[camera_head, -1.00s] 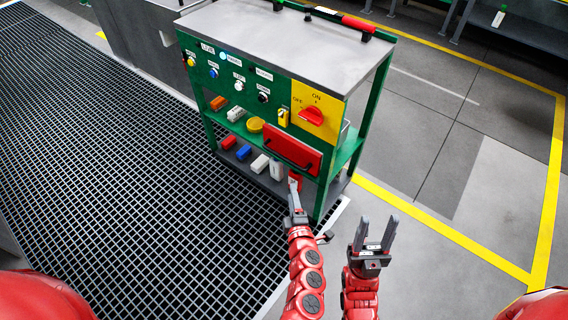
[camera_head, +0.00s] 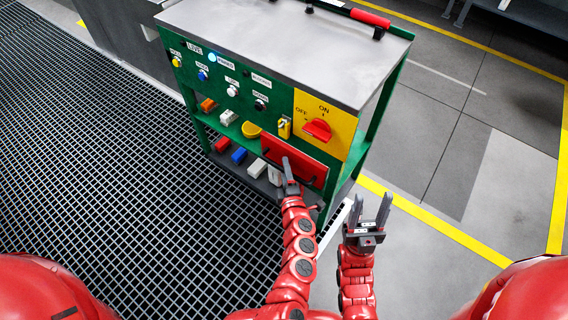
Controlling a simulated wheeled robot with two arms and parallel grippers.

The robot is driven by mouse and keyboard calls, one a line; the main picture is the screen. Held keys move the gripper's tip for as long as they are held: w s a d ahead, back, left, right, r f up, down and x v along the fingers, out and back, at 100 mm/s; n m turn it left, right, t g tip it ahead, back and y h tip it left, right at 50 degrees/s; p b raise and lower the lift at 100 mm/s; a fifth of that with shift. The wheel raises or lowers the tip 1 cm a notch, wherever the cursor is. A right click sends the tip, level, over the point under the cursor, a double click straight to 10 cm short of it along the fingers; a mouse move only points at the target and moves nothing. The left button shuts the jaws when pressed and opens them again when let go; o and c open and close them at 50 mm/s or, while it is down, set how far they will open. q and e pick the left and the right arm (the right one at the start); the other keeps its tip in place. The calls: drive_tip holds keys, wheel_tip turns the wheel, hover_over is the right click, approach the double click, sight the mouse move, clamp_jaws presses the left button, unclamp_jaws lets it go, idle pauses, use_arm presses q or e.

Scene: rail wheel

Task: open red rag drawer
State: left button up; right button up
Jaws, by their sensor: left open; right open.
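The red drawer (camera_head: 309,165) is at the right end of the green cart's shelf, below the yellow switch panel. It has a dark bar handle across its front and looks shut. My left gripper (camera_head: 288,168) is in front of the drawer's left part, close to the handle. It is open, seen nearly edge-on, and its fingers hide part of the handle. I cannot tell whether it touches the handle. My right gripper (camera_head: 372,208) is open and empty, to the right of the cart's front corner, with its fingers pointing up.
The green cart (camera_head: 250,122) has a grey top, buttons and a red rotary switch (camera_head: 317,129). Its shelves hold a yellow round item (camera_head: 251,130), a blue block (camera_head: 239,155) and other small blocks. Grating lies to the left; clear grey floor lies to the right.

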use_arm(q)
drive_tip(key=shift+s, duration=0.1)
clamp_jaws()
idle(1.3)
